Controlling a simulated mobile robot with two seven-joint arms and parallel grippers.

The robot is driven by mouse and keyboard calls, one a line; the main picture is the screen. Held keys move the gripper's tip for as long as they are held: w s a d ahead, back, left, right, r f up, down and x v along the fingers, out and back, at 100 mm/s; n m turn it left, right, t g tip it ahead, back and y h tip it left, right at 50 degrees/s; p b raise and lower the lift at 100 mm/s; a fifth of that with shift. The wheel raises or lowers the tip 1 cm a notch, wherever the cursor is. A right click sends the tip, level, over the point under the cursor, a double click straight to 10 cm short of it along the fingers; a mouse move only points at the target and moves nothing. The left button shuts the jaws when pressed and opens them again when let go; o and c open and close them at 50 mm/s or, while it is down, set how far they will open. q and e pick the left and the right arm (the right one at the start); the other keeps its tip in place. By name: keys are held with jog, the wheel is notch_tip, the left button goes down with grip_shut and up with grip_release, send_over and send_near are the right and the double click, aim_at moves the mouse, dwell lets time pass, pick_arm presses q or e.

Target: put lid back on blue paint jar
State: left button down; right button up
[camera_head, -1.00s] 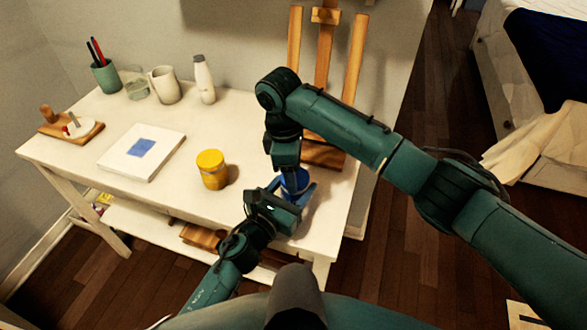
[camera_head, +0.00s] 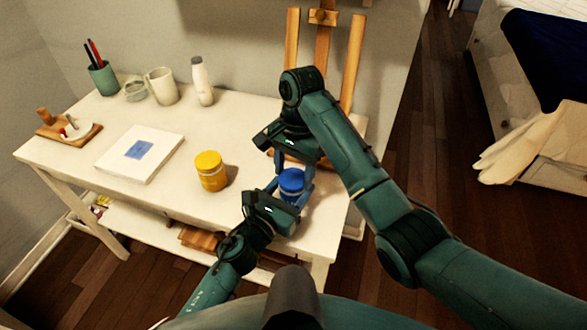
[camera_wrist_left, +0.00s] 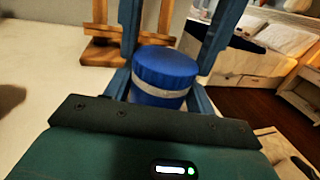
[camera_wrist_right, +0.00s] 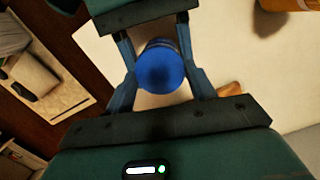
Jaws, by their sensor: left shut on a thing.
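The blue paint jar (camera_wrist_left: 158,97) stands upright near the desk's front right corner, with a pale band around it. Its blue lid (camera_head: 292,178) sits on top and looks level; the lid also shows from above in the right wrist view (camera_wrist_right: 160,68). My left gripper (camera_head: 289,195) is shut on the jar's body from the front left. My right gripper (camera_head: 293,177) is above the jar, pointing down, with its fingers spread on either side of the lid. Gaps show beside the lid in the right wrist view. The jar's lower part is partly hidden by the left gripper.
A yellow jar (camera_head: 210,171) stands left of the grippers. A white canvas with a blue square (camera_head: 140,152) lies farther left. A wooden easel (camera_head: 323,50) rises close behind the right gripper. A bottle (camera_head: 202,82), mug (camera_head: 162,86) and pen cup (camera_head: 103,78) line the back.

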pick_arm(q)
jog(key=shift+f, duration=0.1)
pick_arm(e)
jog(key=o, duration=0.5)
notch_tip(320, 180, up, 12)
jog(key=w, duration=0.1)
jog(key=shift+d, duration=0.4)
jog(key=shift+w, duration=0.1)
pick_arm(q)
jog(key=shift+c, duration=2.1)
grip_release()
jog(key=b+v, duration=0.1)
jog(key=v, duration=1.2)
jog(key=shift+b, duration=0.35)
pick_arm(e)
jog(key=shift+f, duration=0.85)
pick_arm(q)
jog(key=shift+s, duration=0.1)
